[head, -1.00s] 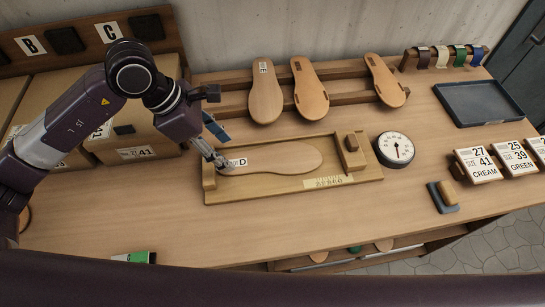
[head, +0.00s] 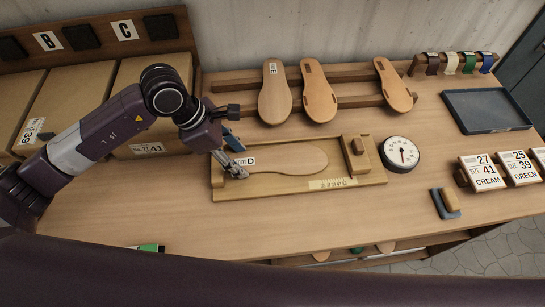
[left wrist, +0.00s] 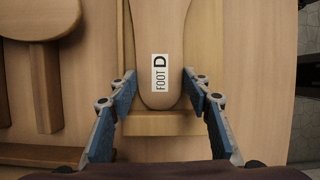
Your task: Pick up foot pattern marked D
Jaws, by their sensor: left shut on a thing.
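The foot pattern marked D (head: 295,158) is a pale, sole-shaped piece with a white "FOOT D" label at its narrow end. It lies in a wooden measuring board (head: 330,184). In the left wrist view the pattern (left wrist: 160,25) runs up and out of the top edge. My left gripper (head: 238,168) is at the labelled end, shut on the pattern, with a blue-padded finger on either side of it. The fingers also show in the left wrist view (left wrist: 160,82). In the head view they partly cover that end. My right gripper is not in view.
A sliding block (head: 357,155) stands at the board's right end, beside a round dial (head: 399,154). Several soles lean on a rack (head: 352,101) behind. A dark tray (head: 487,127) and colour-labelled blocks (head: 483,172) are at the right. Boxes (head: 75,105) stand at the left. The front bench is mostly clear.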

